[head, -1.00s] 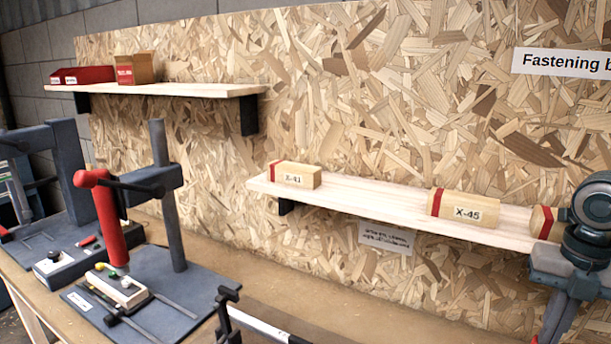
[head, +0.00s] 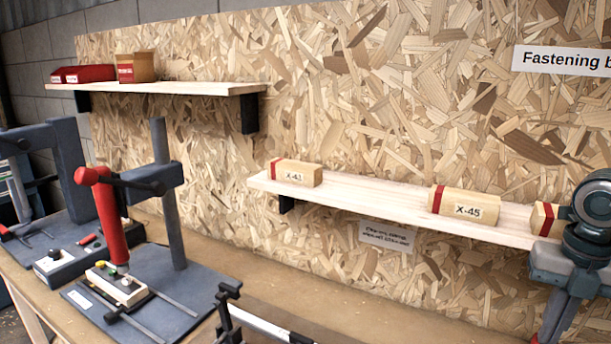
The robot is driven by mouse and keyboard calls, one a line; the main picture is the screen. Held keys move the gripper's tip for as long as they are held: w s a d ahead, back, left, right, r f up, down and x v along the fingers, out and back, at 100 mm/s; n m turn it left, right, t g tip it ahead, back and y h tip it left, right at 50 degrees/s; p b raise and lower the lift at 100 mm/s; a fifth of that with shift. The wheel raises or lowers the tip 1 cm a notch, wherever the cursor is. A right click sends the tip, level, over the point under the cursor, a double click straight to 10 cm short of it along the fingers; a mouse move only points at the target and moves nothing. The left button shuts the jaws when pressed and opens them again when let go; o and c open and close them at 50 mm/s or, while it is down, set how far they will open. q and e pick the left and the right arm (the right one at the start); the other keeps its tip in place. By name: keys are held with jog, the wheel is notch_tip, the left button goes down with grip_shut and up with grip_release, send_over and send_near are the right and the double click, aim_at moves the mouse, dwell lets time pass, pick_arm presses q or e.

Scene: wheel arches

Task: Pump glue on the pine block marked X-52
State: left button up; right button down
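Pine blocks with a red band lie on the lower shelf (head: 370,207). The left one is labelled X-41 (head: 296,174) and the middle one X-45 (head: 464,203). A third block (head: 543,219) at the right is partly hidden behind my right arm, and its label does not show. I read no X-52 label in this view. My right arm stands at the right edge, but its gripper is out of the picture. My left gripper is not in view. I cannot identify a glue pump for certain.
A blue-grey stand (head: 170,215) with a red cylinder (head: 107,220) stands on the bench at the left. A bar clamp (head: 228,300) lies in front. The upper shelf (head: 190,89) holds a red bin (head: 82,74) and a cardboard box (head: 136,67). The bench behind the clamp looks clear.

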jog(key=shift+s+f, duration=0.45)
jog(key=shift+f, duration=0.2)
jog(key=shift+r, duration=0.1)
jog(key=shift+w+d+r, duration=0.1)
jog(key=shift+w+r, duration=0.2)
jog(key=shift+r, duration=0.2)
jog(key=shift+w+d+r, duration=0.1)
jog(key=shift+w+r, duration=0.15)
jog(key=shift+r, duration=0.2)
jog(key=shift+w+d+r+p, duration=0.15)
jog(key=shift+r+p, duration=0.25)
jog(key=shift+r, duration=0.2)
jog(key=shift+r+p, duration=0.7)
jog(key=shift+r, duration=2.25)
